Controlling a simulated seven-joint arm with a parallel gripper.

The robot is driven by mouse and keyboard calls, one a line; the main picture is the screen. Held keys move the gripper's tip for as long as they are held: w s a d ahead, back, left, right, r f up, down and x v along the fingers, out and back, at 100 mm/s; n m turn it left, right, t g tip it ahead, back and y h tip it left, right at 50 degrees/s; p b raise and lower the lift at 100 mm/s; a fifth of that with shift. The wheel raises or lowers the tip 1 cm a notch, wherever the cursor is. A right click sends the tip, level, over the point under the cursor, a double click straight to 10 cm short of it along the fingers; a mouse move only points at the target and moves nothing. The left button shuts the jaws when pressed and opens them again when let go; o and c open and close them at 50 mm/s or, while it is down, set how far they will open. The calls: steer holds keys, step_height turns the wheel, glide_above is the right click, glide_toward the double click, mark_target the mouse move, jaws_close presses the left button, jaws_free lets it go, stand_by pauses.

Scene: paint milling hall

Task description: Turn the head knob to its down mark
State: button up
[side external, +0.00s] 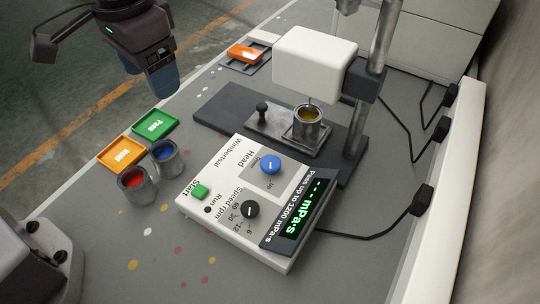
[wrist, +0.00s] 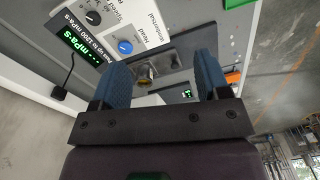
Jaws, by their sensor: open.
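The blue head knob (side external: 270,165) sits on the white control box (side external: 222,230), next to the label "Head". It also shows in the wrist view (wrist: 125,47). Its pointer is too small to read for certain. My gripper (side external: 163,84) is in the air at the upper left of the side view, well apart from the box. In the wrist view its two blue fingers (wrist: 165,75) stand wide apart with nothing held between them. The white instrument head (side external: 314,66) is on its post above a metal cup (side external: 308,125), with a thin spindle reaching down to the cup.
A black speed knob (side external: 250,209), green start button (side external: 200,191) and lit display (side external: 297,213) share the box. Red (side external: 135,187) and blue (side external: 166,157) paint cups stand left of it, near green (side external: 155,125) and orange (side external: 121,154) trays. The post (side external: 382,40) rises behind.

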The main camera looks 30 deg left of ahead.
steer(key=n+g, duration=0.2)
glide_above(271, 162)
steer(key=s+a, duration=0.3)
steer(key=s, duration=0.1)
step_height(271, 162, down, 9)
steer(key=w+d+n+t, duration=0.1)
steer(key=w+d+n, duration=0.2)
steer(key=w+n, duration=0.15)
steer(key=f, duration=1.2)
steer(key=shift+s+f, duration=0.25)
steer(key=shift+c, duration=0.4)
steer(key=c, duration=0.8)
steer(key=shift+c, duration=0.2)
